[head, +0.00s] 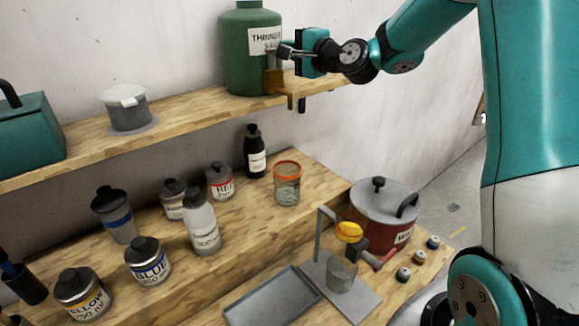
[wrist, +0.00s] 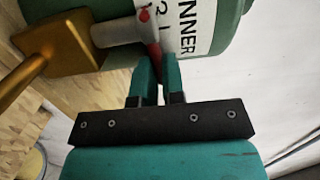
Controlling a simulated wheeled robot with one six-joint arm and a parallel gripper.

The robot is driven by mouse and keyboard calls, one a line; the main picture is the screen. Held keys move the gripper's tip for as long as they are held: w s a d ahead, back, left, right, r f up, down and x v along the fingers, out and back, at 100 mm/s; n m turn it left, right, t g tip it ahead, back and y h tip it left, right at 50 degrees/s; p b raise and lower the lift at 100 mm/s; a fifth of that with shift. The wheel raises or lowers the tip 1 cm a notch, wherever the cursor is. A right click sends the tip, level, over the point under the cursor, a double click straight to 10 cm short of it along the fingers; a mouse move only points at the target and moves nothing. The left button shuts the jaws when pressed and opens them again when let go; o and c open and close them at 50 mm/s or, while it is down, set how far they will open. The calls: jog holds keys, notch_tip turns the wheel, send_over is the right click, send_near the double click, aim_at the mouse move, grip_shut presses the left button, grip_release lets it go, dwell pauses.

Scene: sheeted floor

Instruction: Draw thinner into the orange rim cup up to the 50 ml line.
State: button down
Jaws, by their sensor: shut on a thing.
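The green thinner drum (head: 250,55) stands on the upper shelf. Its brass tap (head: 272,82) points out over the shelf's front edge. My gripper (head: 284,51) is at the tap, in front of the drum's label. In the wrist view, my gripper (wrist: 160,70) is shut on the red tap lever (wrist: 153,52), beside the brass spout (wrist: 68,38). The orange rim cup (head: 287,190) stands upright on the bench below, under the tap in the picture. It is see-through; its liquid level and 50 ml line are too small to read.
A lidded grey pot (head: 128,112) and a teal box (head: 28,135) share the shelf. Several paint cans and bottles, such as the dark bottle (head: 255,155), stand left of the cup. A red pot (head: 385,212), a metal stand (head: 345,290) and a tray (head: 270,305) are in front.

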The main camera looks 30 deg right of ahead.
jog(key=shift+a+r, duration=0.2)
jog(key=shift+a, duration=0.05)
jog(key=shift+p, duration=0.3)
jog(key=shift+s+d+m+h+p, duration=0.1)
jog(key=shift+s+m+h+p, duration=0.1)
jog(key=shift+m+h+p, duration=0.45)
jog(key=shift+d+f+h, duration=0.1)
jog(key=shift+h, duration=0.15)
jog(key=c, duration=1.1)
grip_release()
jog(key=shift+s, duration=0.1)
jog(key=shift+c, duration=0.2)
jog(key=shift+f, duration=0.1)
